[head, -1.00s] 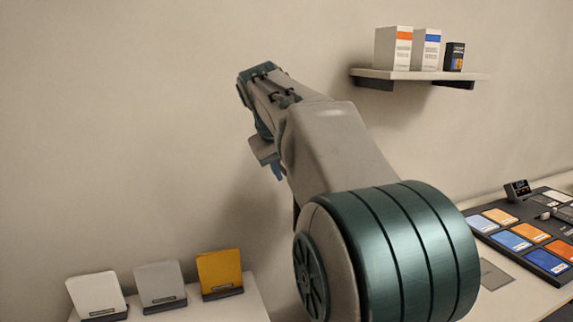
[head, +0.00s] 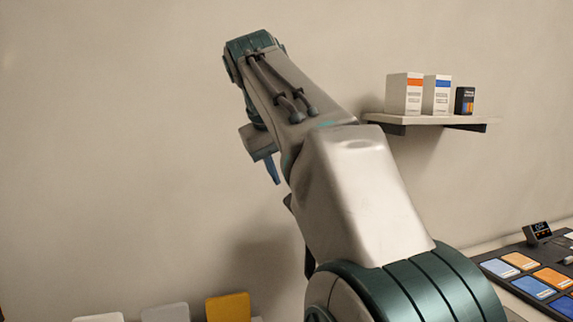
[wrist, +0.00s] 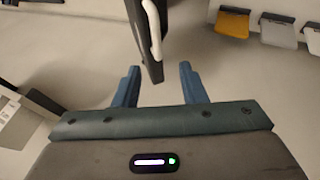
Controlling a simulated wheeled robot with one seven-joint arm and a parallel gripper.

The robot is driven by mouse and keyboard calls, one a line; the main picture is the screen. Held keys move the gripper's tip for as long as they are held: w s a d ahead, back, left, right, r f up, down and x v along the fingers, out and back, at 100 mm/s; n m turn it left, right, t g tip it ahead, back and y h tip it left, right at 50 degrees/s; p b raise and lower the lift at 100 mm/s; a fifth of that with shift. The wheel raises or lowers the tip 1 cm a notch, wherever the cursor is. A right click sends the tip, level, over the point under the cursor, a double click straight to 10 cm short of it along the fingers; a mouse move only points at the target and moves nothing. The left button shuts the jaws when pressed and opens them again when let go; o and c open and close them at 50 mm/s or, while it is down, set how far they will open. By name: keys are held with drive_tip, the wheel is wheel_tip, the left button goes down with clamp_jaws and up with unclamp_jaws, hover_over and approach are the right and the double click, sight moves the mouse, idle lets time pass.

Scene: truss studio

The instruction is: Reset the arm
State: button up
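My arm rises in the middle of the head view, bent up and to the left in front of the plain wall. My gripper (head: 273,178) hangs below the arm's far end, with one blue finger showing, well to the left of the shelf. In the wrist view, the two blue fingers of my gripper (wrist: 158,72) stand wide apart. Nothing is held between them. A dark upright part with a pale curved strip shows beyond the gap; I cannot tell what it is.
A wall shelf (head: 425,120) holds white boxes (head: 404,96) and a small dark box (head: 464,101). A dark panel with coloured tiles (head: 532,287) lies at the lower right. A yellow card (head: 228,308) stands beside paler ones at the lower left. The wall area left of my arm is clear.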

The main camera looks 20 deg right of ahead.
idle(0.4)
drive_tip(key=s+a+f+y, duration=0.1)
drive_tip(key=s+a+f, duration=0.1)
drive_tip(key=s+f, duration=0.4)
drive_tip(key=s+a+f+y, duration=0.2)
drive_tip(key=s+f, duration=0.4)
drive_tip(key=f, duration=1)
drive_tip(key=s+a+f+y, duration=0.1)
drive_tip(key=s+a+f, duration=0.3)
drive_tip(key=s+f, duration=0.3)
wheel_tip(320, 180, down, 5)
drive_tip(key=shift+f+g+y, duration=0.1)
drive_tip(key=shift+g+y, duration=0.2)
drive_tip(key=shift+g, duration=0.1)
drive_tip(key=shift+c, duration=0.2)
idle(1.0)
